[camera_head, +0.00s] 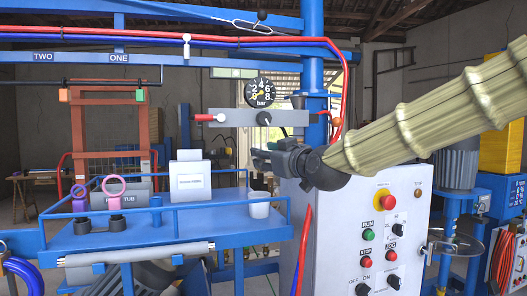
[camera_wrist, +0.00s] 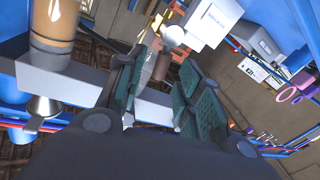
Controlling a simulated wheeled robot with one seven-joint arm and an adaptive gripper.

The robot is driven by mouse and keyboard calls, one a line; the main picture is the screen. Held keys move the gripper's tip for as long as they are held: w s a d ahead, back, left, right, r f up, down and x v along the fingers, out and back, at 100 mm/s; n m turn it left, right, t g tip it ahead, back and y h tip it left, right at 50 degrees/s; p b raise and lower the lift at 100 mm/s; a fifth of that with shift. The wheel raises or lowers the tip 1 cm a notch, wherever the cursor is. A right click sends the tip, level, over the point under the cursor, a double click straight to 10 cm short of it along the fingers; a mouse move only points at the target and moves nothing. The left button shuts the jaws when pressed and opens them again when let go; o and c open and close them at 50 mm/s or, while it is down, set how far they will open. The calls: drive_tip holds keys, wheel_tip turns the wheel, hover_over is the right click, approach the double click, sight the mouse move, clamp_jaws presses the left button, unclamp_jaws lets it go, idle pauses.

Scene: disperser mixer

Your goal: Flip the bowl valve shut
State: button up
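My gripper (camera_head: 262,159) is just below a grey horizontal bar (camera_head: 235,118) in the head view. A round pressure gauge (camera_head: 261,92) marked "bar" stands above the bar. The bar carries a black knob (camera_head: 264,119) near its middle and a red-ended fitting (camera_head: 207,117) at its left end. No label shows which of these is the bowl valve, so I cannot tell. In the wrist view my gripper (camera_wrist: 162,68) has its teal-padded fingers apart. A white rounded knob (camera_wrist: 173,36) shows beyond the fingertips; I cannot tell whether the fingers touch anything.
A blue railed shelf (camera_head: 150,237) below holds a white box (camera_head: 190,181), a white cup (camera_head: 259,205) and pink and purple ring-handled items. A white control panel (camera_head: 365,235) with buttons stands at the right below my arm. Red hoses hang near the blue post.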

drive_tip(key=shift+p+x, duration=0.3)
drive_tip(key=shift+x, duration=0.7)
clamp_jaws()
drive_tip(key=shift+w+d+m+t+b, duration=0.15)
drive_tip(key=shift+d+m+b, duration=0.1)
drive_tip(key=shift+m+b, duration=0.65)
drive_tip(key=shift+d+m+t+b, duration=0.15)
drive_tip(key=shift+d+m+b, duration=0.15)
drive_tip(key=shift+m+b, duration=0.55)
unclamp_jaws()
